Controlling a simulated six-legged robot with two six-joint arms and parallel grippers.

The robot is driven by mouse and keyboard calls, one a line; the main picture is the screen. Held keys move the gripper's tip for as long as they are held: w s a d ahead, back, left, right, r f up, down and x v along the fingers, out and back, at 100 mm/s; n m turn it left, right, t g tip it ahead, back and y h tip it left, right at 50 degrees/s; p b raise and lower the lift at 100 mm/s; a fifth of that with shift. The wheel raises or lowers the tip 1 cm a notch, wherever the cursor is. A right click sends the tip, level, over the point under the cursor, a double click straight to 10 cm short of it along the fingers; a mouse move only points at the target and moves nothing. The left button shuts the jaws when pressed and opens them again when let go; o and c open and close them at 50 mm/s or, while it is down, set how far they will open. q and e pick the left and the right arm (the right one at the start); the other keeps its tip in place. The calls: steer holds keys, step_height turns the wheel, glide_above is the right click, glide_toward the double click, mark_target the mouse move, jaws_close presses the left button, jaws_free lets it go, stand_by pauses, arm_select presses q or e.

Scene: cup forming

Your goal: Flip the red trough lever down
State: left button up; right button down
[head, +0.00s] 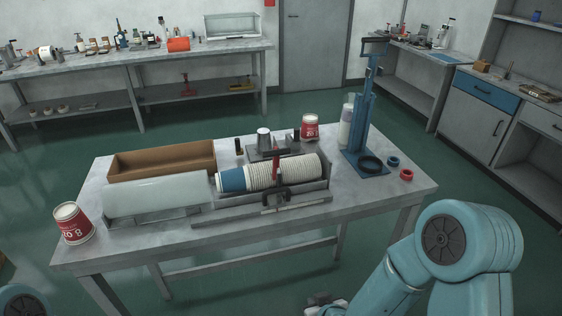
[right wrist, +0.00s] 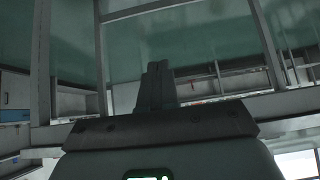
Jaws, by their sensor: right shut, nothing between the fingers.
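The red lever (head: 275,168) stands upright at the front of the metal trough (head: 318,190), in front of a row of nested white cups (head: 290,171). A blue cup (head: 231,180) is at the left end of that row. My right gripper (head: 325,301) is low at the bottom edge of the head view, in front of the table and well away from the lever. In the right wrist view its fingers (right wrist: 156,84) are together and hold nothing. My left gripper is out of view.
The table (head: 388,207) also carries a brown tray (head: 165,165), a pale curved cover (head: 155,194), two red-and-white tubs (head: 73,223) and a blue press (head: 364,130) at the right. A strip of bare tabletop runs along the front right.

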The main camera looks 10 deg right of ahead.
mark_target(278, 154)
steer(key=w+a+r+t, duration=0.1)
steer(key=r+t, duration=0.3)
steer(key=r, duration=1.2)
steer(key=w+a+r+t, duration=0.2)
steer(key=r+t, duration=0.3)
steer(key=r, duration=1.1)
steer(key=shift+a+r, duration=0.25)
steer(key=shift+a, duration=0.25)
steer(key=shift+w, duration=0.15)
steer(key=w+p, duration=0.1)
steer(key=w, duration=0.3)
steer(key=w+p, duration=0.2)
steer(key=w, duration=0.3)
steer(key=w+p, duration=0.1)
steer(key=w, duration=0.3)
steer(key=shift+w+a+f+p, duration=0.15)
steer(key=shift+w+a+p, duration=0.15)
steer(key=shift+w, duration=0.1)
steer(key=shift+d, duration=0.15)
